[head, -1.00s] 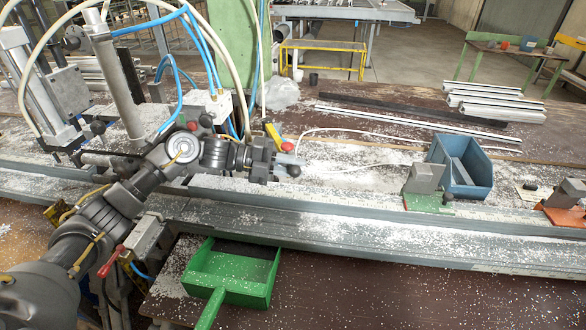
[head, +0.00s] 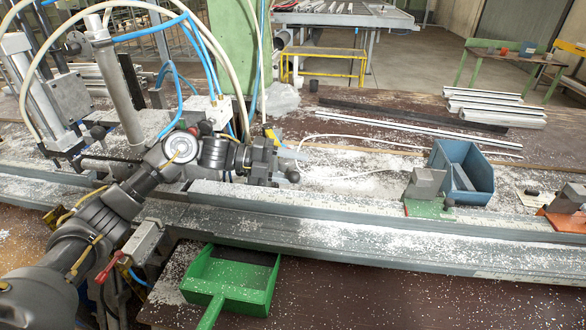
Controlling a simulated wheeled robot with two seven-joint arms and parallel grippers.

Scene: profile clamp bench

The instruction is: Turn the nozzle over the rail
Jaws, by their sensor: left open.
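My left gripper (head: 277,163) is open above the back edge of the long grey rail (head: 390,229), at its left part. A small yellow piece (head: 271,134) shows just behind the gripper, with a pale grey part beside it. I cannot tell whether this is the nozzle, as the gripper hides most of it. A dark round knob (head: 292,176) shows right at the fingertips; I cannot tell whether they touch it. My right gripper is not in view.
A blue bin (head: 472,178), a green-based clamp (head: 424,188) and an orange-based clamp (head: 568,203) stand behind the rail. A green dustpan (head: 265,296) lies in front. White chips cover the bench. Blue and white hoses loop above the arm at left.

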